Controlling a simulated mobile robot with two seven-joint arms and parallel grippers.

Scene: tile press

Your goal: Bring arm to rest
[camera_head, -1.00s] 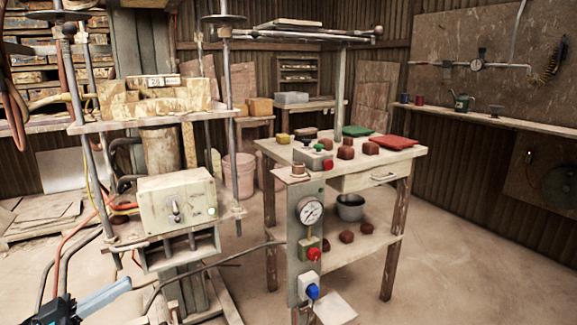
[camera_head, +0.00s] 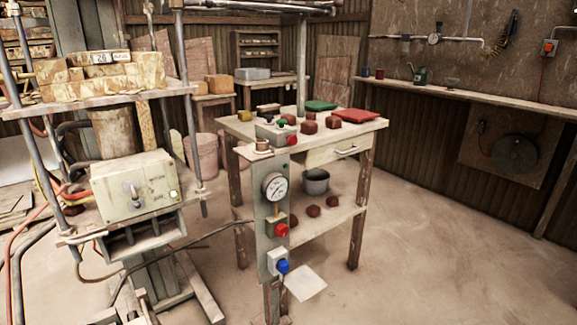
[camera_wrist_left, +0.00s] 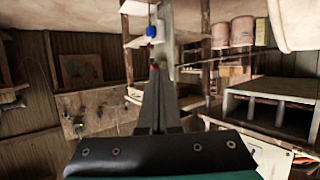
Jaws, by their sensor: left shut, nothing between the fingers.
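My left gripper (camera_wrist_left: 157,75) shows in the left wrist view, pointing up the picture from the lower middle. Its dark fingers lie together and hold nothing. Past the fingertips stands the grey control post with a blue button (camera_wrist_left: 152,31), shown tilted over in this view. I cannot tell how far the fingertips are from it. My right gripper is in neither view.
The press (camera_head: 118,90) with its control box (camera_head: 135,187) stands at the left. The grey control post (camera_head: 270,215) with gauge and buttons stands before the wooden table (camera_head: 325,152), which bears red-brown blocks. Open floor (camera_head: 440,265) lies to the right.

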